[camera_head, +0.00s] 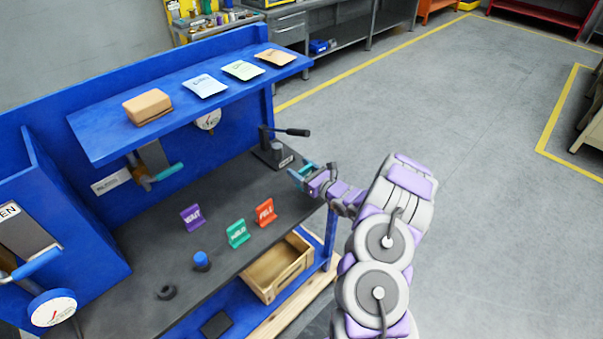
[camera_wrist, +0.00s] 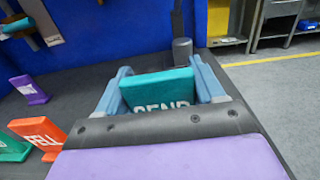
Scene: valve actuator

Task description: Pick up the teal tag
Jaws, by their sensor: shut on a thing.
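The teal tag (camera_wrist: 155,88) is between the two blue fingers of my gripper (camera_wrist: 160,72) in the wrist view. Its white lettering is partly hidden by the gripper body. In the head view my gripper (camera_head: 304,171) is at the right end of the dark bench top, beside the black lever device, and only a little of the teal tag shows there. The gripper is shut on the tag. I cannot tell whether the tag's lower edge touches the bench.
Purple (camera_head: 192,217), green (camera_head: 237,233) and orange (camera_head: 265,212) tags stand on the bench (camera_head: 150,250). The black lever device (camera_head: 272,150) stands just behind my gripper. A blue shelf (camera_head: 100,147) with packets overhangs the back. A wooden crate (camera_head: 278,268) is below the front edge.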

